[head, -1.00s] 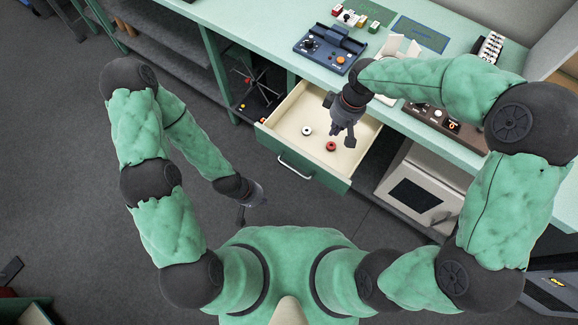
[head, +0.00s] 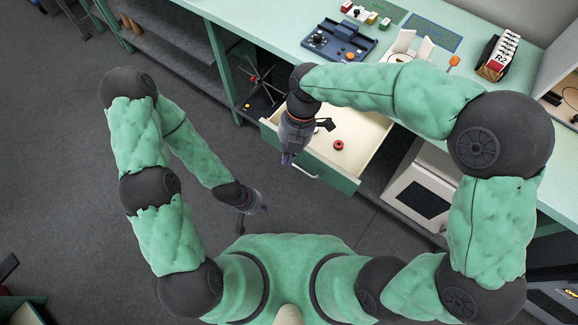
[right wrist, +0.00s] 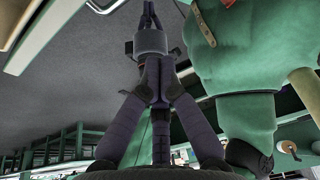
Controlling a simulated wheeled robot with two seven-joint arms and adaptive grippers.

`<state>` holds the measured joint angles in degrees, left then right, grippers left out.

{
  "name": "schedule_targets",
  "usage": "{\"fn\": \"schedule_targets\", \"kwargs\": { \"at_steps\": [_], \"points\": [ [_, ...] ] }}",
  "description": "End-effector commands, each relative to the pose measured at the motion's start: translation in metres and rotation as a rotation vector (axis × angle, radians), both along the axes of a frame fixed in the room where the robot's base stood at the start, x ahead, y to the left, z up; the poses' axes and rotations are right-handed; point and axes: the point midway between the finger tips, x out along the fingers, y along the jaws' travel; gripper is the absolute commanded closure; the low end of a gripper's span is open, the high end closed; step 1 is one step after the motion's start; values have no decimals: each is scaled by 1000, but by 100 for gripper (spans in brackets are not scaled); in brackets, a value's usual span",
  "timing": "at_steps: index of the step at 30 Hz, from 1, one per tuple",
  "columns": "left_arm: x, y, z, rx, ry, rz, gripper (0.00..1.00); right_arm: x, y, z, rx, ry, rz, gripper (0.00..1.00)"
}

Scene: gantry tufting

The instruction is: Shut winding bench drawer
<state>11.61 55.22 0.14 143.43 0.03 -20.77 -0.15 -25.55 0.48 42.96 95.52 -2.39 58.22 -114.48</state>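The winding bench drawer (head: 365,128) is pulled out, with a cream inside and a green front. Its pale bar handle (head: 306,171) shows partly in the head view. A red spool (head: 339,145) lies in the drawer. My right gripper (head: 288,158) is at the drawer's front edge, just left of the handle, pointing down; whether it touches the front cannot be told. Its fingers look closed together and empty in the right wrist view (right wrist: 150,12). My right forearm hides the drawer's left part. My left gripper (head: 250,210) hangs over the floor, left of and apart from the drawer; its fingers are unclear.
The green bench top (head: 265,22) carries a blue control box (head: 338,42) and a labelled rack (head: 498,55). A white cabinet (head: 420,195) stands under the bench, right of the drawer. Open grey floor (head: 75,160) lies to the left.

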Motion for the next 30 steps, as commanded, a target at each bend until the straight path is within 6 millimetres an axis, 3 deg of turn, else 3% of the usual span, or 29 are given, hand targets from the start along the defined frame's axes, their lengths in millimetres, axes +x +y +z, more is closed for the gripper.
{"fn": "schedule_targets", "kwargs": {
  "at_steps": [8, 23, 30],
  "points": [
    [0, 0, -8, 0, 0, 0, 100, -5, 3, -17, 3, -1, 11, 100],
    [0, 0, -48, 0, 0, 0, 100, -27, 18, -102, 1, 0, 9, 100],
    [0, 0, -60, 0, 0, 0, 100, 3, -1, -91, 3, -2, 6, 100]
  ]
}}
